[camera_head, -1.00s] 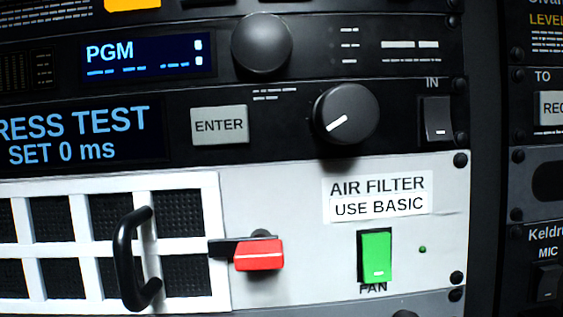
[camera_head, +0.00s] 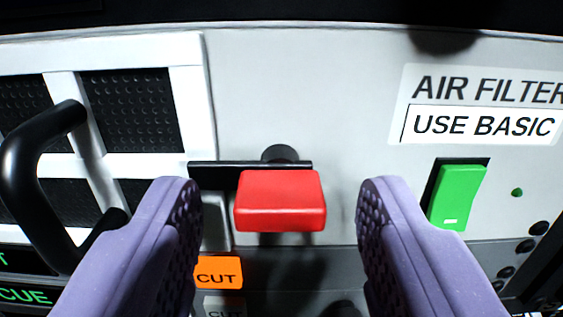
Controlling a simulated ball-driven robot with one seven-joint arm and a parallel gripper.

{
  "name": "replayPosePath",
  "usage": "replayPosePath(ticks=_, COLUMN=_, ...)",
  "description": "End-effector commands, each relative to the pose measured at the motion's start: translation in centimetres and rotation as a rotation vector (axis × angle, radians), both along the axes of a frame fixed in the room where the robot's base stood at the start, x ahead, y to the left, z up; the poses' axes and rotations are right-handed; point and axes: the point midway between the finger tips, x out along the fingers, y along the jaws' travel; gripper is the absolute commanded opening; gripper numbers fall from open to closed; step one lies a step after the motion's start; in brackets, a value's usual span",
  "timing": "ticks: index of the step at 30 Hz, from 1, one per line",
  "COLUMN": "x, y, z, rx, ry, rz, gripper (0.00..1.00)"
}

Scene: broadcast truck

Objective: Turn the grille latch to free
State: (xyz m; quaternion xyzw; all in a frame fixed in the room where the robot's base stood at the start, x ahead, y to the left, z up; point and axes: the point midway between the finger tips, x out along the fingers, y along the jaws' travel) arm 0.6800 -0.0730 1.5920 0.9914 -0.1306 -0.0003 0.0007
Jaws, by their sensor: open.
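The grille latch (camera_head: 280,201) is a red block on a black bar, at the centre of the view. The bar lies level and reaches left over the edge of the white grille frame (camera_head: 188,110). A dark round pivot shows behind the bar. My gripper (camera_head: 277,208) is open, with one purple finger left of the red block and the other right of it. Clear gaps show on both sides, and neither finger appears to touch the block. How deep the fingertips reach along the block is hard to tell.
A black grille handle (camera_head: 30,180) stands out at the left, close to my left finger. A green FAN switch (camera_head: 457,196) sits just right of my right finger. An orange CUT button (camera_head: 218,272) is below the latch. The AIR FILTER label (camera_head: 480,107) is at upper right.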

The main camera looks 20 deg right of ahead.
Motion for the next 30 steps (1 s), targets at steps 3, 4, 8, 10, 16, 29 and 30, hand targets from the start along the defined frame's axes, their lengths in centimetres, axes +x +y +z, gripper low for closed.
replayPosePath(ticks=3, x=0.38, y=-0.12, z=0.03, rx=0.001, ry=0.0, rz=0.0, gripper=0.55)
replayPosePath(ticks=4, x=0.39, y=-0.12, z=0.02, rx=0.001, ry=0.0, rz=0.0, gripper=0.55)
replayPosePath(ticks=8, x=0.38, y=-0.1, z=0.01, rx=0.001, ry=0.0, rz=0.0, gripper=0.55)
replayPosePath(ticks=10, x=0.37, y=-0.1, z=0.01, rx=0.001, ry=0.0, rz=0.0, gripper=0.44)
replayPosePath(ticks=16, x=0.35, y=-0.08, z=0.02, rx=0.001, ry=0.0, rz=0.0, gripper=0.0)
replayPosePath(ticks=29, x=0.34, y=-0.07, z=-0.31, rx=0.092, ry=-0.026, rz=0.001, gripper=0.0)
replayPosePath(ticks=30, x=0.34, y=-0.11, z=-0.35, rx=0.115, ry=-0.032, rz=0.0, gripper=0.0)
